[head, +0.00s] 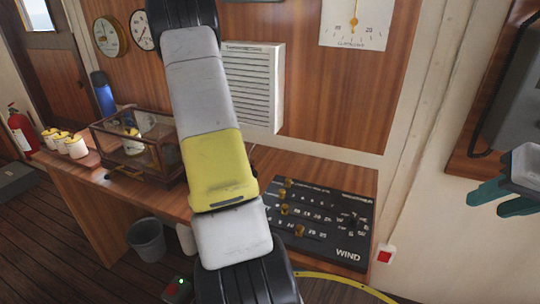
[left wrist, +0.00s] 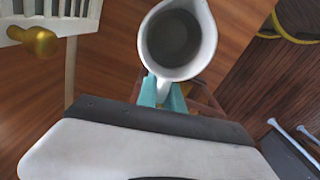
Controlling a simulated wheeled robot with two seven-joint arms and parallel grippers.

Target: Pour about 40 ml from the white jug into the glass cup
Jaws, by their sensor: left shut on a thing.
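The white jug (left wrist: 151,38) is in the left wrist view, seen from above into its open mouth. Its inside looks grey, and I cannot tell the liquid level. My left gripper (left wrist: 164,92) is shut on the jug's handle with its teal fingers. In the head view the left gripper and jug do not show; a white, yellow and black arm link of mine fills the middle. My right gripper (head: 506,196) is at the right edge of the head view, away from the desk, partly cut off; its finger gap is unclear. I cannot make out the glass cup in either view.
Several white canisters (head: 76,147) and a blue bottle (head: 103,93) are nearby. A black WIND panel (head: 325,240) is at the right end. A grey bin (head: 147,240) stands below.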

